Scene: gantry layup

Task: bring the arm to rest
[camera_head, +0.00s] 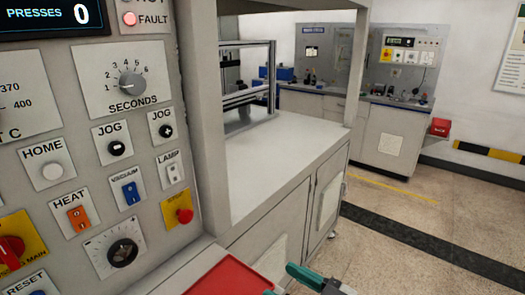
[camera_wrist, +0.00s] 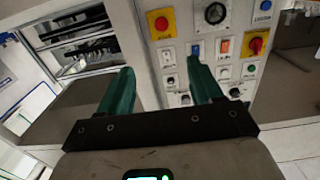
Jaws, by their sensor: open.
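My gripper (camera_wrist: 161,92) shows in the wrist view with its two green fingers apart and nothing between them. The control panel lies beyond the fingers in that view. In the head view, part of my gripper (camera_head: 300,280) shows at the bottom edge, in front of the panel and beside a red surface. The rest of my arm is outside the head view.
The control panel (camera_head: 90,130) fills the left, with knobs, switches and a red stop button (camera_head: 184,215). A red tray-like surface (camera_head: 232,278) lies below it. A white bench (camera_head: 280,150) with a metal frame stands behind. Open floor (camera_head: 400,260) lies right.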

